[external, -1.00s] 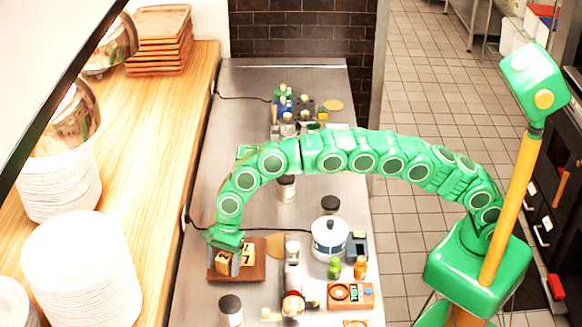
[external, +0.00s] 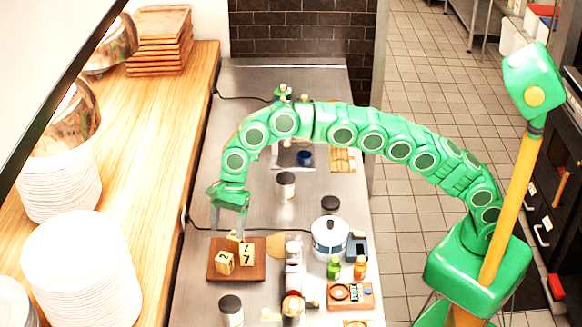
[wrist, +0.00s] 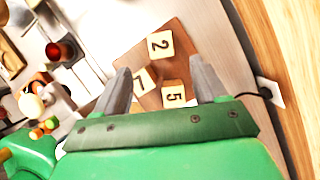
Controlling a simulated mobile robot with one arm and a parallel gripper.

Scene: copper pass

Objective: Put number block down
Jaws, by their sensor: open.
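My gripper (external: 229,224) is open and empty, raised above the brown wooden board (external: 258,271) on the steel counter. Several cream number blocks rest on the board. In the external view, one block (external: 224,263) stands at the left and one marked 7 (external: 246,253) at the right, with part of another (external: 235,237) behind. In the wrist view, blocks marked 2 (wrist: 159,44), 7 (wrist: 140,79) and 5 (wrist: 173,94) show beyond and between my open fingers (wrist: 161,72). My fingers appear apart from the blocks.
A white pot (external: 330,240), a green bottle (external: 334,268) and an orange bottle (external: 360,267) stand right of the board. A dark-lidded jar (external: 231,310) is in front. Stacked plates (external: 80,265) sit on the wooden shelf at left.

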